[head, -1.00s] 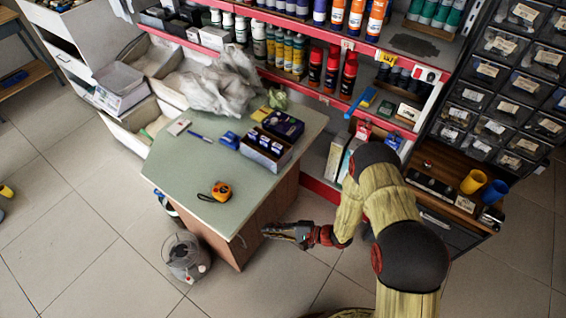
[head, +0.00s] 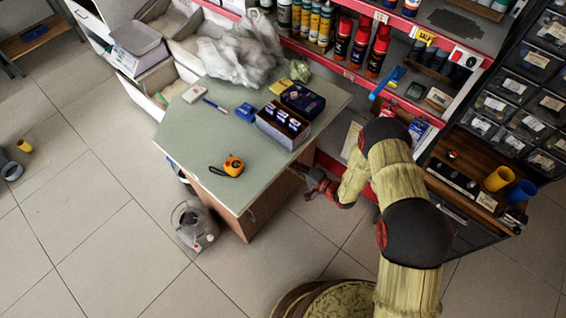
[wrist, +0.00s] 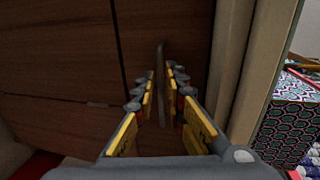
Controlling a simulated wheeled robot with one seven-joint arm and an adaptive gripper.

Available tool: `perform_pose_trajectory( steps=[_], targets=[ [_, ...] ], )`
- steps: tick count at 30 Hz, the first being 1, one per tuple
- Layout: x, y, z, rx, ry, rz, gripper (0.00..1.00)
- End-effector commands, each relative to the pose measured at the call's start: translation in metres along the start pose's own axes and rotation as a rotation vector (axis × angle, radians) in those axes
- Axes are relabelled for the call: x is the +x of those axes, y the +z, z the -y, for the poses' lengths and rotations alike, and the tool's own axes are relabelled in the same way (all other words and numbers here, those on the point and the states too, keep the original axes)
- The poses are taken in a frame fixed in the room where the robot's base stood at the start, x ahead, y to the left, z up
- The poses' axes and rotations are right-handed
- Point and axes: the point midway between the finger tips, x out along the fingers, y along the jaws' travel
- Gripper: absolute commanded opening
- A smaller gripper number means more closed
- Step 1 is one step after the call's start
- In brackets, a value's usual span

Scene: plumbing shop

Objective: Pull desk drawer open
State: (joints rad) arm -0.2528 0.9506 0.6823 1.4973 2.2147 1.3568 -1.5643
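The desk (head: 215,165) has a pale green top and brown wooden sides. My gripper (head: 302,170) is at the desk's right side in the head view, and its fingertips are hard to make out there. In the wrist view, brown wooden panels (wrist: 60,55) with dark seams fill the left and middle. A slim upright handle (wrist: 161,60) stands out from the wood. My gripper (wrist: 161,78) is open there, its yellow-and-grey fingers on both sides of the handle's line. I cannot tell whether they touch it. No gap shows around a drawer front.
An orange tape measure (head: 233,166), a dark box of small packs (head: 283,125) and a blue item (head: 246,112) lie on the desktop. Red-edged shelves (head: 340,70) are behind. The tiled floor in front is clear.

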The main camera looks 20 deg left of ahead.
Motion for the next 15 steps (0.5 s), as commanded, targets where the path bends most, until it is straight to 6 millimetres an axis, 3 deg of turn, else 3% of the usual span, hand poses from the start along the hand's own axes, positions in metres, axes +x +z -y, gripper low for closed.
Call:
perform_pose_trajectory(
  steps=[6, 15],
  targets=[
    [0.025, 0.001, -0.001, -0.001, 0.000, 0.001, 0.13],
    [0.030, 0.000, 0.000, 0.000, 0.000, 0.000, 0.13]
  ],
)
